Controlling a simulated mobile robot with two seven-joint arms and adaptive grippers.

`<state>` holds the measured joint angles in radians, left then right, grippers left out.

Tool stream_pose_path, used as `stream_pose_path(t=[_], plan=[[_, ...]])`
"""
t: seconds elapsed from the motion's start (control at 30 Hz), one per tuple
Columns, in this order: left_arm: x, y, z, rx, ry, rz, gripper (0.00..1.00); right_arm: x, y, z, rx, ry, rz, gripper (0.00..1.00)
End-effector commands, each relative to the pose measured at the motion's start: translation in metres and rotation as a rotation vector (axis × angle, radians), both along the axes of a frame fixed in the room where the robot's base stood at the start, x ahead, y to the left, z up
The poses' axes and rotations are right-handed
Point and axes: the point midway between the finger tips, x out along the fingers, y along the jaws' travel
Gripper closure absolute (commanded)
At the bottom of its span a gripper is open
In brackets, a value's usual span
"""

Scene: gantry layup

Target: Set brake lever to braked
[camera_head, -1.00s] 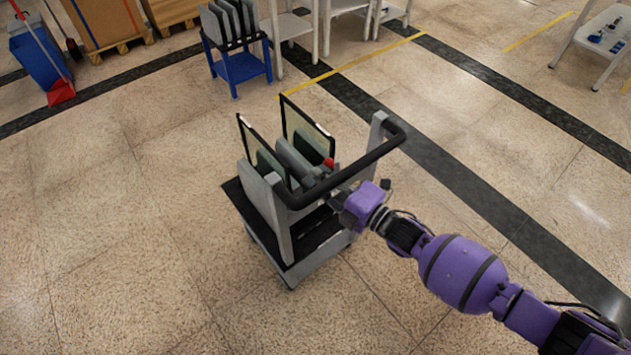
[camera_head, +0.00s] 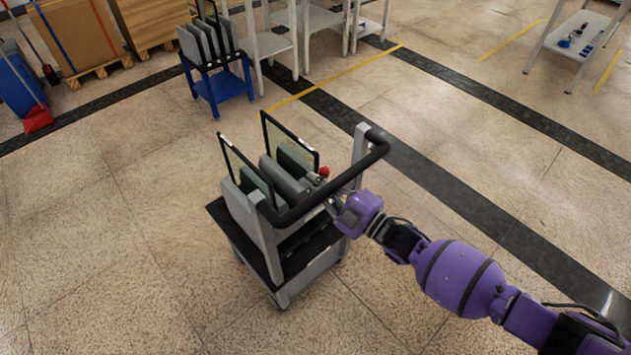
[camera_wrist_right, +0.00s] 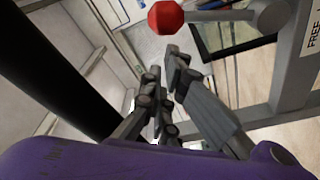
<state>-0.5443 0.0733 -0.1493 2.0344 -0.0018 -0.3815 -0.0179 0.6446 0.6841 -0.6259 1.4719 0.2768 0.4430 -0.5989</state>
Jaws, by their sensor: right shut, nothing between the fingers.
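The brake lever has a red knob (camera_head: 324,172) and stands on the cart (camera_head: 270,233), just inside its black push handle (camera_head: 375,150). In the right wrist view the red knob (camera_wrist_right: 165,17) is at the top, with a grey lever rod (camera_wrist_right: 220,15) running right to a round pivot. My right gripper (camera_head: 326,188) reaches under the handle from the right. In the wrist view its fingers (camera_wrist_right: 168,78) are shut and empty, just below the knob in the picture, with a visible gap. My left gripper is not in view.
The word FREE is on a grey part (camera_wrist_right: 312,42) beside the pivot. Framed panels (camera_head: 290,145) stand on the cart. A blue stand (camera_head: 222,85), pallets with boxes, and tables are behind. The floor around the cart is clear.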

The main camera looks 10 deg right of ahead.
Motion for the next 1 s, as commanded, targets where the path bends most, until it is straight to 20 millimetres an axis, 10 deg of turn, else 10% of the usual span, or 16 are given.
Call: stream_pose_path(t=[1.0], plan=[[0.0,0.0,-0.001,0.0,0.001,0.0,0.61,-0.085,-0.084,-0.012,0.0,-0.001,0.001,1.0]])
